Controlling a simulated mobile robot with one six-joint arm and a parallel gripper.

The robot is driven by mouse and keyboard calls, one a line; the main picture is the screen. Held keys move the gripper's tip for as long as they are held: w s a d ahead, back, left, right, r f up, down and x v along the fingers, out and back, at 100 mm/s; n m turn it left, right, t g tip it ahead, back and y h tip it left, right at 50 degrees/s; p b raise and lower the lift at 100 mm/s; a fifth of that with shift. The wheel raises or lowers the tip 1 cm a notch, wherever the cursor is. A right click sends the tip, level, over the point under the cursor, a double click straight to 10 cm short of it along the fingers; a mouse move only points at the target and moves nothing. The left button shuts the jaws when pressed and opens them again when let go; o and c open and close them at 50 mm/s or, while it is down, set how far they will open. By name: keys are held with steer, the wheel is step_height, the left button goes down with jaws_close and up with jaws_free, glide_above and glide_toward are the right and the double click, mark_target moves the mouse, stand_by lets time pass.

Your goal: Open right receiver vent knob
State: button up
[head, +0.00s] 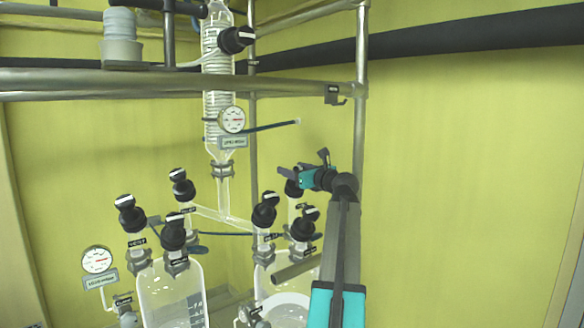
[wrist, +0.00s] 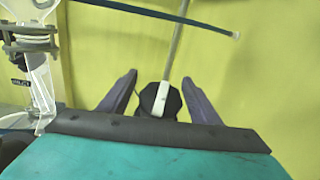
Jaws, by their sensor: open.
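The right receiver (head: 277,268) is a clear glass vessel at the lower middle of the head view, partly hidden by my arm. Several black knobs with white stripes stand above it, including a left one (head: 265,210) and a right one (head: 305,222). Another black knob (head: 293,188) is at the back, mostly hidden by my gripper (head: 302,170). In the wrist view, a black knob with a white bar (wrist: 161,102) lies between the two spread fingers of my gripper (wrist: 159,79), with gaps on both sides. I cannot read which knob is labelled vent.
The left receiver (head: 172,290) carries several similar knobs. A glass condenser column (head: 219,90) with a gauge (head: 232,120) and a thin hose (head: 275,126) rises behind. A metal frame post (head: 361,90) stands close to my arm.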

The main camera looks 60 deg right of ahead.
steer(key=shift+w+d, duration=0.15)
steer(key=shift+w, duration=0.3)
steer(key=c, duration=1.1)
steer(key=shift+o, duration=0.2)
steer(key=shift+f+n+y, duration=0.1)
steer(key=shift+n+y, duration=0.2)
steer(key=shift+n, duration=0.1)
steer(key=shift+n+t+y+b, duration=0.3)
steer(key=shift+n+y+b, duration=0.3)
steer(key=shift+y+b, duration=0.1)
steer(key=shift+w+a+n+y, duration=0.1)
steer(key=shift+a+n+y, duration=0.35)
steer(key=shift+n+y, duration=0.6)
